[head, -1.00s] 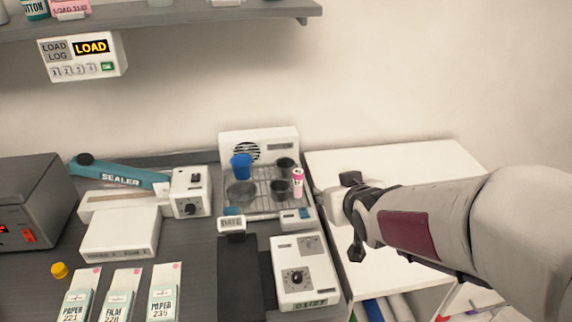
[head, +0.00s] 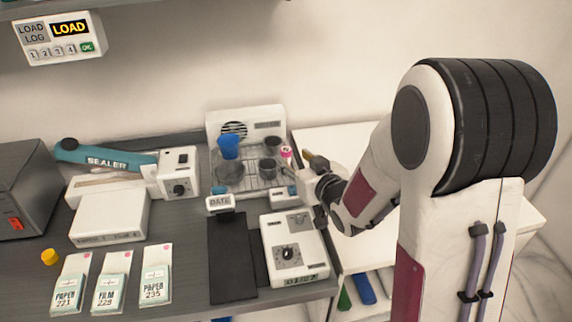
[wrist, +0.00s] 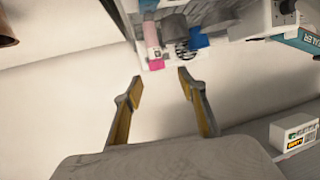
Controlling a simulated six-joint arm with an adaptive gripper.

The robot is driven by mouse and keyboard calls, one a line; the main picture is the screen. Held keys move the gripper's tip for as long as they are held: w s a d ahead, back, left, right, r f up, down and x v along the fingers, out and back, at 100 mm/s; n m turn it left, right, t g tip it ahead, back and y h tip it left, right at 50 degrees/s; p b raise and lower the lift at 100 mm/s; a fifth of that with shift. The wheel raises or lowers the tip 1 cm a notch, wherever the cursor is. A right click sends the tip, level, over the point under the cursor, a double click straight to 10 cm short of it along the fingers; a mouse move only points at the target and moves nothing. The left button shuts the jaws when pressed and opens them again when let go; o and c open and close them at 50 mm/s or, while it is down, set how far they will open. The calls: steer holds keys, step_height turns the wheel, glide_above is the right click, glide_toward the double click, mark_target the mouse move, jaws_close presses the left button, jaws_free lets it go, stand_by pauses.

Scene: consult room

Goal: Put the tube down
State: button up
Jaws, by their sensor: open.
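A white tube with a pink end (head: 286,154) stands at the right side of the wire drying rack (head: 254,188), beside the dark cups. My gripper (head: 309,158) is just right of it in the head view and hides its lower part. In the wrist view the tube (wrist: 152,42) is beyond the fingertips, its pink end towards them. My gripper (wrist: 160,77) is open there, with nothing between its yellow-padded fingers. The tube and fingers look apart.
A blue cup (head: 229,147) and several dark cups crowd the rack. A white dial unit (head: 294,248) stands in front, and a sealer (head: 105,158) is left. Labelled pouches (head: 110,282) lie at the front left. The white surface right of the rack looks clear.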

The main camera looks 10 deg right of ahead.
mark_target(286, 149)
stand_by(0.3)
steer(key=shift+x, duration=1.3)
steer(key=shift+d+x, duration=0.15)
steer(key=shift+x, duration=1.15)
steer(key=shift+d+x, duration=0.1)
steer(key=shift+x, duration=1.2)
steer(key=shift+f, duration=0.1)
steer(key=c, duration=1.1)
steer(key=shift+r, duration=0.2)
steer(key=shift+r, duration=4.85)
